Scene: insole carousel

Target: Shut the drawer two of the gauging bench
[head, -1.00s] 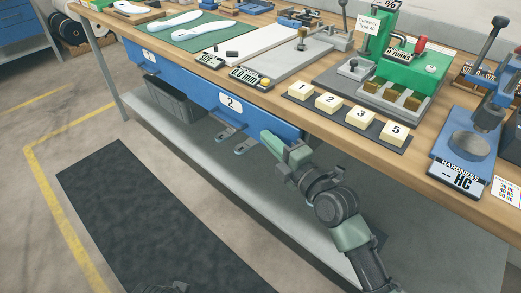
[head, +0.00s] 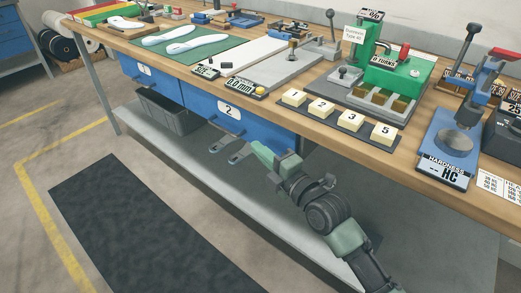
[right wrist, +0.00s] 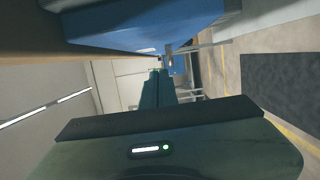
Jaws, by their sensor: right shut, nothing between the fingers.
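The blue front of drawer two (head: 205,103) with its white "2" label shows under the bench top in the head view. How far the drawer stands out cannot be told. My right gripper (head: 256,149) is shut and empty, just right of the tabs and low against the drawer front. Whether it touches the drawer is unclear. In the right wrist view its green fingers (right wrist: 154,90) lie together, below a large blue surface (right wrist: 150,22). My left gripper is not in view.
The gauging bench (head: 400,152) carries numbered blocks (head: 383,134), a green device and a hardness gauge near its front edge. Drawer one (head: 146,82) is to the left. A grey bin (head: 167,112) stands on the lower shelf (head: 200,165). A dark mat (head: 130,215) lies on open floor.

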